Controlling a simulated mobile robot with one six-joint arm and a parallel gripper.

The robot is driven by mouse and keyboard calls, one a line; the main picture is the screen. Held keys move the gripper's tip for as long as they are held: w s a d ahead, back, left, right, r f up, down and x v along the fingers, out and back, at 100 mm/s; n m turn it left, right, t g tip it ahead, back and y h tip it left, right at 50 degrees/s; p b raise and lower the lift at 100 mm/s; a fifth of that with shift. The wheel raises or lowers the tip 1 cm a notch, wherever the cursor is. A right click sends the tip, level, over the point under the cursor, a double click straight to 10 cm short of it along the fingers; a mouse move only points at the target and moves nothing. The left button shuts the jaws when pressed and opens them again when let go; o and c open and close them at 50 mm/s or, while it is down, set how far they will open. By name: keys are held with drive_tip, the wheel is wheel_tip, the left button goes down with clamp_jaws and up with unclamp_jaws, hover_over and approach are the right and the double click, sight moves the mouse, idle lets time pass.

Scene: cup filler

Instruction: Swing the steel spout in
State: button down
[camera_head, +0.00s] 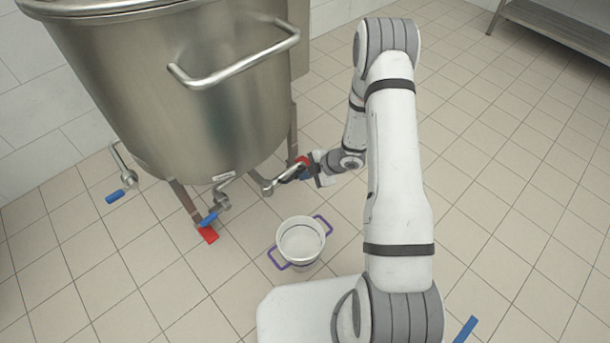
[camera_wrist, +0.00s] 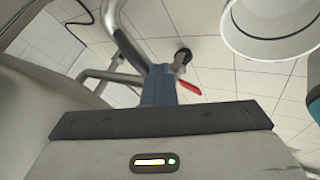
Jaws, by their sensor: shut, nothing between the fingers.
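A steel spout (camera_head: 283,179) runs from the lower right of the big steel tank (camera_head: 195,90), low above the floor. In the wrist view a curved steel pipe (camera_wrist: 124,45) comes down beside the tank wall towards my fingers. My gripper (camera_head: 304,172) is shut and empty at the spout's right end, close to a red piece. A white pot (camera_head: 301,239) with purple handles stands on the floor, in front of the spout and slightly right.
Other taps hang under the tank, one with a blue handle (camera_head: 115,196) at left, another with a blue handle (camera_head: 209,218) near a red-footed tank leg (camera_head: 191,205). A red lever (camera_wrist: 189,88) shows in the wrist view.

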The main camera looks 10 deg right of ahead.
drive_tip(key=s+d+r+p, duration=0.4)
drive_tip(key=s+d+r, duration=0.1)
drive_tip(key=d+r, duration=0.2)
drive_tip(key=shift+d, duration=0.7)
drive_tip(key=shift+a, duration=0.1)
